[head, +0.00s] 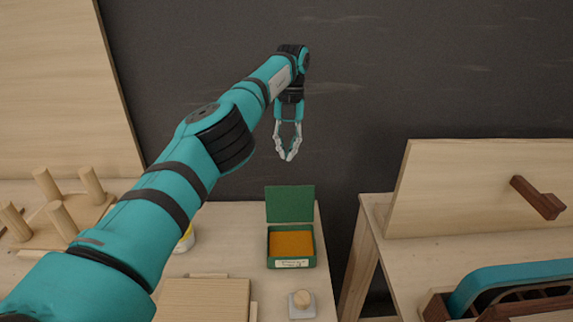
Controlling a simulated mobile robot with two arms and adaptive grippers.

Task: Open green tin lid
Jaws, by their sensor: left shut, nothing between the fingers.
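The green tin (271,262) stands on the light wooden table, near its right edge. Its green lid (290,204) stands up at the back, open. The inside shows an orange-yellow fill (291,244), and a small white label is on the front. My left gripper (288,158) hangs in the air above and behind the tin, fingers pointing down. Its fingertips are together with nothing between them, apart from the lid. My right gripper is not in view.
A small whitish block with a round wooden knob (302,299) lies in front of the tin. A wooden board (205,297) lies to the left, and wooden pegs (62,219) stand at far left. A gap separates this table from the right one (400,252), which bears an upright panel (468,190).

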